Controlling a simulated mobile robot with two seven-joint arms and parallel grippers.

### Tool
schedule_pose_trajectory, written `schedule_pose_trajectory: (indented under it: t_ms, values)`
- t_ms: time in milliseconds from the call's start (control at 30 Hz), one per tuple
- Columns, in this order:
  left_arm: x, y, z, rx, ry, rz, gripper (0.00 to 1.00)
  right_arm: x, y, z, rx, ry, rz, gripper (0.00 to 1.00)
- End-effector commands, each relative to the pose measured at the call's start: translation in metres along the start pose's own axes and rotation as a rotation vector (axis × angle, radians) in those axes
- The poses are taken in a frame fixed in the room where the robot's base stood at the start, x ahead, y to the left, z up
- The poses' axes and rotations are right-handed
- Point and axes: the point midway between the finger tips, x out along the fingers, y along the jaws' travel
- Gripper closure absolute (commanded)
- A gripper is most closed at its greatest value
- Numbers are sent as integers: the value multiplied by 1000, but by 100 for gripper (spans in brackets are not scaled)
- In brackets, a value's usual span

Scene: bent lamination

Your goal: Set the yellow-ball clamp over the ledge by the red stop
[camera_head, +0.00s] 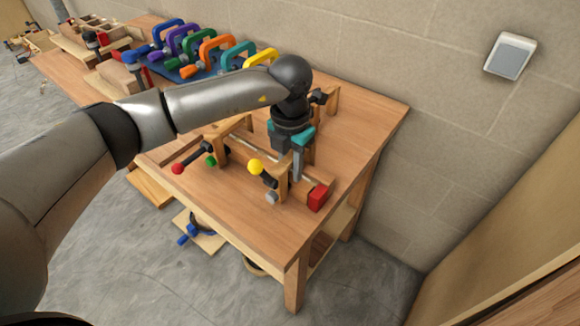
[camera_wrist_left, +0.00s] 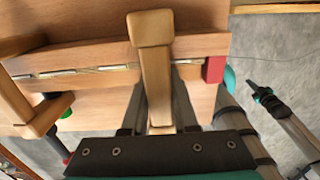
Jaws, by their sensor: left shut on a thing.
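My left gripper (camera_head: 297,160) is shut on the wooden yellow-ball clamp, whose yellow ball (camera_head: 255,167) sticks out to the left in the head view. In the left wrist view the clamp's wooden bar (camera_wrist_left: 153,75) stands between my fingers, in front of the ledge (camera_wrist_left: 205,45). The red stop (camera_head: 317,197) is at the ledge's near end, just right of the clamp; it also shows in the left wrist view (camera_wrist_left: 215,69). I cannot tell whether the clamp touches the ledge. What seems to be my right gripper (camera_wrist_left: 262,94) shows small in the left wrist view.
Another wooden clamp (camera_head: 230,128) stands on the ledge farther left, near a green ball (camera_head: 211,160) and a red ball (camera_head: 177,169). Several coloured clamps (camera_head: 213,49) stand at the back of the table (camera_head: 255,220). The table's front corner is clear.

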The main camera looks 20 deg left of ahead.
Motion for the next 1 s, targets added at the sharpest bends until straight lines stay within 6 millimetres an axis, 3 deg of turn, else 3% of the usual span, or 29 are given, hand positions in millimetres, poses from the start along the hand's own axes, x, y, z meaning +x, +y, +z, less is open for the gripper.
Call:
schedule_pose_trajectory:
  t_ms: [33, 300, 367, 800, 1000]
  values:
    - [18, -2, -6, 1, 19, 0, 70, 2, 0, 0, 0, 0, 0, 100]
    - [12, -2, -6, 1, 19, 0, 39, 1, 0, 0, 0, 0, 0, 100]
    - [5, -2, -6, 1, 18, 0, 38, 0, 0, 0, 0, 0, 0, 100]
    - [-101, -2, -6, 1, -2, 2, 38, -12, 0, -2, 0, 1, 0, 100]
    - [-138, -2, -6, 0, -7, 3, 38, -15, 0, -2, 0, 1, 0, 100]
